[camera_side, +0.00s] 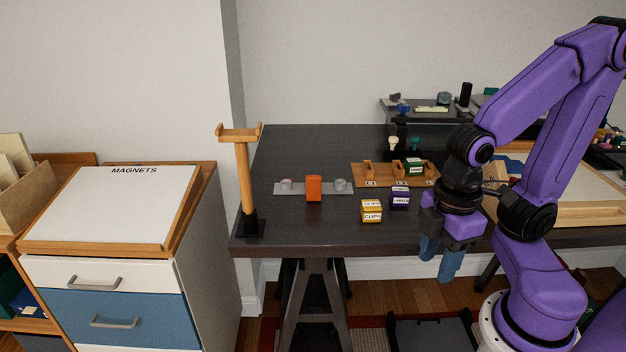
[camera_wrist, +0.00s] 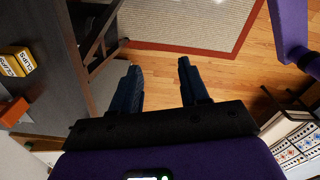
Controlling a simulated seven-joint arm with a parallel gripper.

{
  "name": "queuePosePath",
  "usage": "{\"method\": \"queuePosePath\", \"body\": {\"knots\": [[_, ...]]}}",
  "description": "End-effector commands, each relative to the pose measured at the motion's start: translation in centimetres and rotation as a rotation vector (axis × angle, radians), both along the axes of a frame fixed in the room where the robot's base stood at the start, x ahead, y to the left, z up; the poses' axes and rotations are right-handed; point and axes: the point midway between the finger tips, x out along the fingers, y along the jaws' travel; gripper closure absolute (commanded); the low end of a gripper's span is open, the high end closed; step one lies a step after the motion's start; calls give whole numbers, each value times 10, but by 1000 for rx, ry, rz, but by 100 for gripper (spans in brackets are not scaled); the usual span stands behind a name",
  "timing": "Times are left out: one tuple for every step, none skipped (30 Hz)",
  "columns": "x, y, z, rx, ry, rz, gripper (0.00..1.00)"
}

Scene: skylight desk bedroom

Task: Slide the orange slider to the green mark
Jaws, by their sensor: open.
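The orange slider (camera_side: 314,188) stands upright near the middle of a flat grey rail plate (camera_side: 298,191) on the dark desk. A small round grey-green piece (camera_side: 340,184) sits at the right end of the plate and a reddish one (camera_side: 286,184) at the left end. I cannot tell for sure which part is the green mark. My gripper (camera_side: 438,262) is open and empty, pointing down beyond the desk's front edge, well right of the slider. In the wrist view its blue fingers (camera_wrist: 158,68) are apart over the floor, and the slider (camera_wrist: 14,112) shows at the left edge.
A yellow clips box (camera_side: 371,211) and a purple box (camera_side: 400,198) stand between the slider and my gripper. A wooden tray (camera_side: 358,176) with a green box lies behind them. A wooden T-shaped stand (camera_side: 245,180) rises left of the rail. The desk's front left is clear.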

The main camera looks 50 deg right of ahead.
Motion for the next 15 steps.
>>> {"method": "queuePosePath", "body": {"knots": [[6, 4, 3, 0, -1, -7, 55], [11, 7, 5, 1, -1, -13, 55], [20, 11, 9, -1, -1, -19, 55], [27, 15, 13, -1, -1, -26, 55], [36, 19, 17, -1, -2, -34, 55], [49, 24, 22, -3, -1, -44, 55], [59, 27, 26, -3, -2, -51, 55], [70, 30, 31, -4, -1, -60, 55], [84, 34, 36, -6, -1, -70, 55], [95, 36, 40, -8, -1, -77, 55], [106, 38, 44, -8, -1, -84, 55], [121, 40, 50, -9, -1, -95, 55], [132, 40, 53, -10, 0, -101, 55], [143, 40, 57, -11, -1, -109, 55], [158, 40, 62, -12, 0, -119, 55]]}}
